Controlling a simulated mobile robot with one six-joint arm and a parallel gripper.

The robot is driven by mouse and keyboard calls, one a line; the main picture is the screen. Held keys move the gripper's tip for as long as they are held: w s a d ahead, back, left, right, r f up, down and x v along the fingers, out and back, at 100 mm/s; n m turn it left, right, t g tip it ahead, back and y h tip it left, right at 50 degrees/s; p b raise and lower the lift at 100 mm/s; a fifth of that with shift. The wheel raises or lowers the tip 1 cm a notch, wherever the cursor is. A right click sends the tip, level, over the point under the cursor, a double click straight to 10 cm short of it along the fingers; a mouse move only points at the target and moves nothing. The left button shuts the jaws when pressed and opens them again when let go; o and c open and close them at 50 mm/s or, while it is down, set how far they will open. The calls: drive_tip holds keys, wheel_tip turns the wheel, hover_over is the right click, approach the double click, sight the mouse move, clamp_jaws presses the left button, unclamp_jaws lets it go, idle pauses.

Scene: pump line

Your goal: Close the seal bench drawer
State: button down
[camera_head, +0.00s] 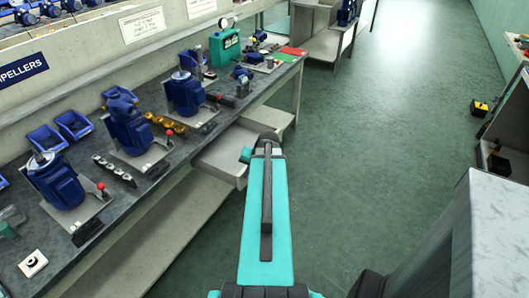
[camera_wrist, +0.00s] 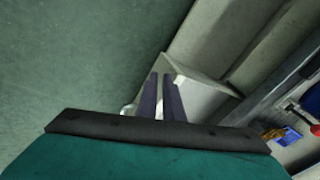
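A long grey bench (camera_head: 180,150) runs along the left in the head view. A pale drawer (camera_head: 222,155) stands pulled out from under its top, just left of my arm. A second pale panel or drawer (camera_head: 268,117) sticks out a little farther along. I cannot tell from a label which is the seal bench drawer. My teal arm reaches forward and hides my gripper in the head view. In the wrist view my gripper (camera_wrist: 161,90) shows two dark fingers with a narrow gap, nothing held between them. A pale drawer-like part (camera_wrist: 190,98) lies beyond the fingers; contact cannot be told.
Blue pumps (camera_head: 128,125), blue bins (camera_head: 73,125) and a teal gauge box (camera_head: 224,47) stand on the bench. The green floor (camera_head: 370,130) right of my arm is clear. A pale-topped counter (camera_head: 500,230) stands close at the right.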

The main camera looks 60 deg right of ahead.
drive_tip(key=s+d+r+m+h, duration=0.1)
drive_tip(key=s+d+r+h, duration=0.1)
drive_tip(key=d, duration=0.4)
drive_tip(key=s+d+r+m+t+h+b, duration=0.1)
drive_tip(key=s+d+r+h, duration=0.1)
drive_tip(key=s+d+r, duration=0.3)
drive_tip(key=shift+s+d+r+m, duration=0.3)
drive_tip(key=shift+d+r, duration=0.1)
drive_tip(key=shift+d, duration=0.65)
drive_tip(key=shift+w+f, duration=0.1)
drive_tip(key=shift+w, duration=0.05)
drive_tip(key=x, duration=0.3)
drive_tip(key=w+p+x, duration=0.1)
drive_tip(key=x, duration=0.3)
drive_tip(key=p+x, duration=0.1)
drive_tip(key=x, duration=0.2)
drive_tip(key=shift+w, duration=0.5)
drive_tip(key=shift+w+a+p, duration=0.1)
drive_tip(key=shift+w+p, duration=0.2)
drive_tip(key=shift+w, duration=0.7)
